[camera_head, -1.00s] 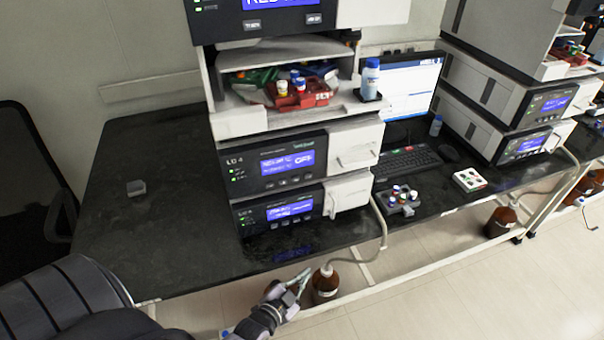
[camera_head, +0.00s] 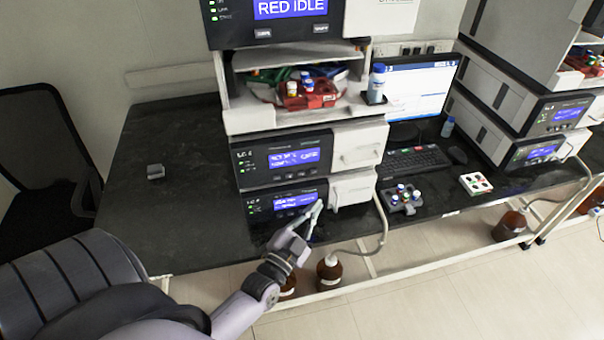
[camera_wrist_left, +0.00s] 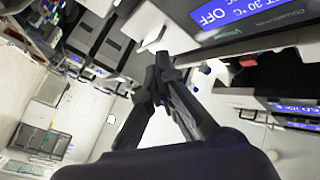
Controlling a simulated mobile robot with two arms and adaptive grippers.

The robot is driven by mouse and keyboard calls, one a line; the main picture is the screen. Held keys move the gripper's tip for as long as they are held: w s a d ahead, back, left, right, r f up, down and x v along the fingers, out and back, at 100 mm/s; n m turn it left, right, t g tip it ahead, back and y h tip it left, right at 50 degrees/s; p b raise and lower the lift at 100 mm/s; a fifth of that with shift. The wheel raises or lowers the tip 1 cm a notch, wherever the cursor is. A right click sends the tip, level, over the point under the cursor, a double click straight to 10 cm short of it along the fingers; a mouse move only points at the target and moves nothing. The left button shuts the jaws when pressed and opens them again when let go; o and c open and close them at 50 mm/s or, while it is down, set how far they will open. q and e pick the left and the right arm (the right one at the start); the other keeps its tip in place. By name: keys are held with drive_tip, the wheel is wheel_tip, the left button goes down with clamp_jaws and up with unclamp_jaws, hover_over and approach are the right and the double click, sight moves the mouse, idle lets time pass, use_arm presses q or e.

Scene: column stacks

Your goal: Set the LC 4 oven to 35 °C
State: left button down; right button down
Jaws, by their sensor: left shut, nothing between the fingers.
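The LC 4 oven (camera_head: 247,173) is the upper of two dark-fronted units in the middle of the stack, with a lit blue display (camera_head: 294,158). The display text is too blurred to read in the head view. A similar unit with a blue display (camera_head: 295,201) sits below it. My left gripper (camera_head: 315,211) is shut and empty, in front of the lower unit's right part. In the left wrist view the shut fingers (camera_wrist_left: 160,68) point toward a dark front whose rotated blue display (camera_wrist_left: 237,10) shows "30 °C" and "OFF"; which unit this is, I cannot tell.
A shelf (camera_head: 245,118) above holds a red tray (camera_head: 313,98) with bottles. A vial rack (camera_head: 402,199), keyboard (camera_head: 413,160) and monitor (camera_head: 420,88) stand to the right. Brown bottles (camera_head: 329,272) are below the bench edge.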

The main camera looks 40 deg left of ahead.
sight(301, 173)
use_arm(q)
drive_tip(key=w+a+b, duration=0.3)
drive_tip(key=w+a, duration=0.2)
drive_tip(key=a, duration=0.1)
drive_tip(key=shift+w+a, duration=0.35)
drive_tip(key=shift+w, duration=0.05)
idle(1.4)
drive_tip(key=shift+w+a, duration=0.25)
drive_tip(key=shift+a, duration=0.05)
drive_tip(key=shift+w+a, duration=0.25)
drive_tip(key=shift+a, duration=0.05)
idle(0.8)
drive_tip(key=shift+d, duration=0.1)
drive_tip(key=shift+s+d+p, duration=0.35)
drive_tip(key=shift+s+d, duration=0.2)
